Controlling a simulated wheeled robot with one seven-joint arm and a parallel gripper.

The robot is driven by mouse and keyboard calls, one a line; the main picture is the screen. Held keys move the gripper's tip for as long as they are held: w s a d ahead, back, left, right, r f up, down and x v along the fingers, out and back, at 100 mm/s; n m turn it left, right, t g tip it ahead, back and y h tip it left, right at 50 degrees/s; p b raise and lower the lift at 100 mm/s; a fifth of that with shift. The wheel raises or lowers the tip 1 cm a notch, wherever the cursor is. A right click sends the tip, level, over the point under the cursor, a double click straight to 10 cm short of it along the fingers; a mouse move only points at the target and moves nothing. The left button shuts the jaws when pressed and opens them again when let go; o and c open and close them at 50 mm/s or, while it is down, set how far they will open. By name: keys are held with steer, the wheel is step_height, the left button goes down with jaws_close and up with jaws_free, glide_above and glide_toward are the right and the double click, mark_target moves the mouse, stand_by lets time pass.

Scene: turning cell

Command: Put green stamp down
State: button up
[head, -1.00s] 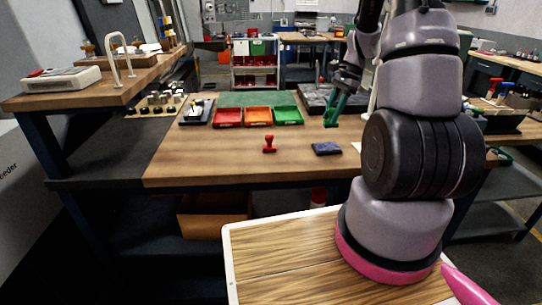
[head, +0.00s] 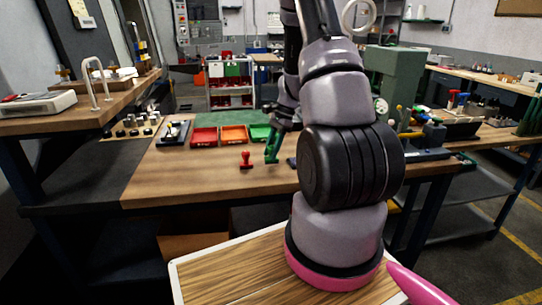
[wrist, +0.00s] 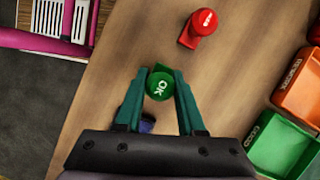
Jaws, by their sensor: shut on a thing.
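The green stamp (wrist: 159,85), marked OK on its round top, is between the fingers of my gripper (wrist: 160,73) in the wrist view. My gripper is shut on it. In the head view, the green stamp (head: 271,157) hangs from my gripper (head: 274,141), low over the wooden bench (head: 200,178). I cannot tell whether its base touches the bench. The red stamp (head: 246,160) stands upright just to its left; it also shows at the top of the wrist view (wrist: 203,22).
Red (head: 204,137), orange (head: 234,135) and green (head: 259,132) bins line up behind the stamps. A dark blue ink pad (head: 291,161) is partly hidden by my arm. The bench front left is clear. A green machine (head: 393,75) stands at the right.

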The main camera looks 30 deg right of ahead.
steer(key=shift+d+f, duration=0.1)
steer(key=shift+f, duration=0.8)
steer(key=o, duration=1)
steer(key=shift+f, duration=0.15)
steer(key=shift+o, duration=0.2)
steer(key=v, duration=1.2)
steer(key=s+a+r+n+t+h, duration=0.1)
steer(key=s+a+r+n+t, duration=0.15)
steer(key=a+r, duration=0.4)
steer(key=s+a+r+n+t, duration=0.1)
steer(key=s+a+r+n, duration=0.2)
steer(key=r, duration=0.7)
steer(key=s+a+r+n+t, duration=0.2)
steer(key=s+a+r+n, duration=0.1)
steer(key=s, duration=0.4)
steer(key=s+a+r+n+t+h, duration=0.1)
steer(key=s+a+r+n+t, duration=0.1)
steer(key=s+a+r+n, duration=0.2)
steer(key=s+a+r, duration=0.1)
steer(key=s, duration=0.2)
steer(key=shift+s+a+r, duration=0.2)
steer(key=shift+s, duration=0.1)
